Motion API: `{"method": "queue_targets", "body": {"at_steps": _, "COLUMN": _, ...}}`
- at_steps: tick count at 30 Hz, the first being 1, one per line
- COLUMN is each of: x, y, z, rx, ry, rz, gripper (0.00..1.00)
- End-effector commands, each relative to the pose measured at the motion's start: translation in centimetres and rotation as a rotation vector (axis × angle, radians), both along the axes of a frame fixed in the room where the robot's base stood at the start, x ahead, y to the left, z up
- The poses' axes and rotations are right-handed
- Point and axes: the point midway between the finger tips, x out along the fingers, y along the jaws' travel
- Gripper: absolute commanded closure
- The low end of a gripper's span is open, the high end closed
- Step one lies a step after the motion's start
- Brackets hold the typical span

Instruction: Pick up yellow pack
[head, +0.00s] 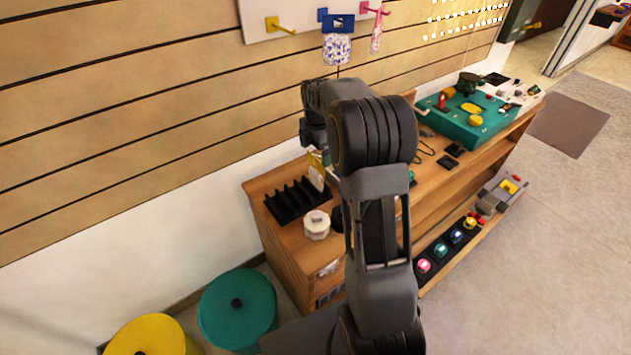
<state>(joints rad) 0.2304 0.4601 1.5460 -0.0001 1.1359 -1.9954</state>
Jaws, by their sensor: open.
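A small pack with a yellow top and a pale lower part (316,163) stands upright at the right end of a black slotted rack (287,203), on the wooden bench. I take it for the yellow pack, though it is small in view. My gripper (313,138) is open, at the end of my dark arm, and appears just above the pack. Its fingertips are hard to make out, and I cannot tell whether they touch the pack. My arm hides part of the bench right of the pack.
A white roll (317,224) stands before the rack. A green case (470,119) with tools and yellow items lies farther right on the bench. Green (237,318) and yellow (152,337) drums stand lower left.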

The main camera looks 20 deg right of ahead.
Motion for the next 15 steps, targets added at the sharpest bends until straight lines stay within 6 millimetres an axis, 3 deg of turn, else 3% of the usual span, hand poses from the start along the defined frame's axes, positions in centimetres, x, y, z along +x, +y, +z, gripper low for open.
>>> {"method": "queue_targets", "body": {"at_steps": 15, "x": 0.0, "y": 0.2, "z": -3.8, "rx": 0.001, "ry": 0.002, "rz": -0.001, "gripper": 0.0}}
